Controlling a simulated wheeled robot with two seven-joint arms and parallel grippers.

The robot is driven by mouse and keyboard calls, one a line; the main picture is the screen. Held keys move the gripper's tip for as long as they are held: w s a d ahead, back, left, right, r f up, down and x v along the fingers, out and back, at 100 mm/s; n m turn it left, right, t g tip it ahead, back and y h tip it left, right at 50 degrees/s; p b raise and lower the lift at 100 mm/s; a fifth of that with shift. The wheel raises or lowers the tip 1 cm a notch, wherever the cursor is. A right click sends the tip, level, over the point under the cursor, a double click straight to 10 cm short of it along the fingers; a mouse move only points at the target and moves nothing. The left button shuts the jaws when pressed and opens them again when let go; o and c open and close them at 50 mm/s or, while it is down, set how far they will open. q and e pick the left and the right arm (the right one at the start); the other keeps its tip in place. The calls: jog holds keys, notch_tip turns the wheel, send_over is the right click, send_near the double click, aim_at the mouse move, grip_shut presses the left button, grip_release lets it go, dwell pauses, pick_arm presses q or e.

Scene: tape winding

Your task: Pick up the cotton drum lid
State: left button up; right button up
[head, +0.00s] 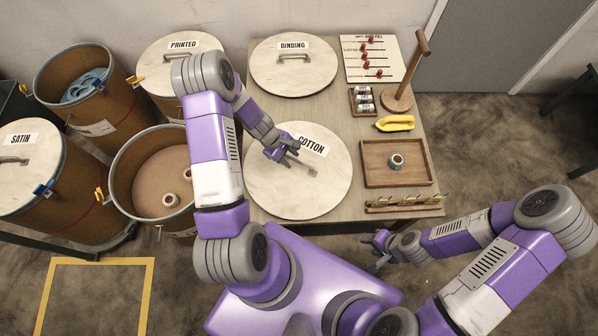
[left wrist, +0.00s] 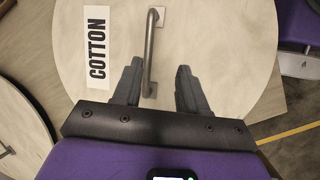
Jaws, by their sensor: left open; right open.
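The cotton drum lid (head: 270,193) is a round, pale disc with a COTTON label and a metal bar handle. It lies flat on the table, in front of the binding lid. My left gripper (head: 290,157) is open above the lid, close to the handle. In the left wrist view, the lid (left wrist: 225,45) fills most of the picture, and its handle (left wrist: 151,50) runs up between the two open fingers of the left gripper (left wrist: 158,85). I cannot tell whether the fingers touch the lid. My right gripper (head: 380,245) is open and empty, off the table's front edge.
The binding lid (head: 293,78) lies at the back of the table (head: 350,190). A wooden tray (head: 375,180) with a tape roll (head: 396,161), a yellow tool (head: 395,123) and a wooden stand (head: 398,100) are on the right. An open drum (head: 150,190) stands left, beside satin and printed drums.

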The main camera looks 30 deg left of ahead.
aim_at(298, 161)
pick_arm(q)
jog(key=shift+w+a+f+n, duration=0.25)
jog(key=shift+w+a+n, duration=0.1)
jog(key=shift+w, duration=0.1)
jog(key=b+x, duration=0.1)
jog(key=x, duration=0.1)
jog(key=b+x, duration=0.1)
jog(key=x, duration=0.1)
jog(key=b+x, duration=0.1)
jog(key=x, duration=0.2)
jog(key=shift+w+d+r, duration=0.2)
jog(key=shift+w+d, duration=0.05)
jog(key=shift+w, duration=0.15)
jog(key=shift+r, duration=0.1)
grip_shut()
dwell(0.5)
